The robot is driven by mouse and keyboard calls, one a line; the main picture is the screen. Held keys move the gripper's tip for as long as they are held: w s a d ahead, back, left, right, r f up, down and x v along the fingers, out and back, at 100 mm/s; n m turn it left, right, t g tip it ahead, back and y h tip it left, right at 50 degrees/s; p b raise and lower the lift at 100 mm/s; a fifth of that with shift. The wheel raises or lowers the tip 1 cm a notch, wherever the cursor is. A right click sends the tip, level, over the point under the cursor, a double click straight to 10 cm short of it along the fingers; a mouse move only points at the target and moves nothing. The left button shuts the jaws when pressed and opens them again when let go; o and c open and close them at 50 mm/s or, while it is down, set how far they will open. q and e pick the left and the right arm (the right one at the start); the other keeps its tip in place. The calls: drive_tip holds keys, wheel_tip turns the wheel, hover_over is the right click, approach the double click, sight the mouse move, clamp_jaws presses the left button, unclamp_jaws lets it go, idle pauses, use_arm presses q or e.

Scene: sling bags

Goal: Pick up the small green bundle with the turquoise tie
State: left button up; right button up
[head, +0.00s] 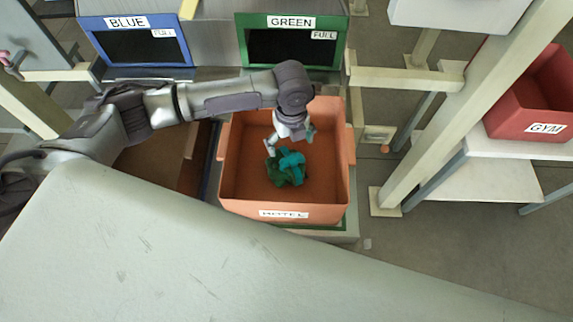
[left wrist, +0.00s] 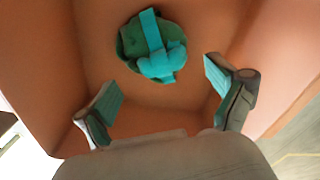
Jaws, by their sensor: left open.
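The small green bundle (head: 275,174) with its turquoise tie (head: 292,163) lies on the floor of the orange bin labelled HOTEL (head: 285,208). In the left wrist view the bundle (left wrist: 132,42) is round and dark green, with the turquoise tie (left wrist: 163,62) across its top. My left gripper (head: 289,143) reaches down into the bin over the bundle. In the left wrist view its fingers (left wrist: 165,105) are spread wide, with nothing between them. The bundle lies beyond the fingertips, apart from them. My right gripper is not in view.
The bin's walls stand close around my left gripper. Behind are chutes labelled BLUE (head: 133,46) and GREEN (head: 293,45), both with FULL signs. A red GYM bin (head: 535,100) sits on a shelf at right. A pale post (head: 455,110) rises right of the orange bin.

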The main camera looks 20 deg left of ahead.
sight(290, 155)
use_arm(q)
wheel_tip(290, 155, down, 5)
drive_tip(key=shift+s+r, duration=0.1)
drive_tip(key=shift+s, duration=0.05)
clamp_jaws()
idle(0.5)
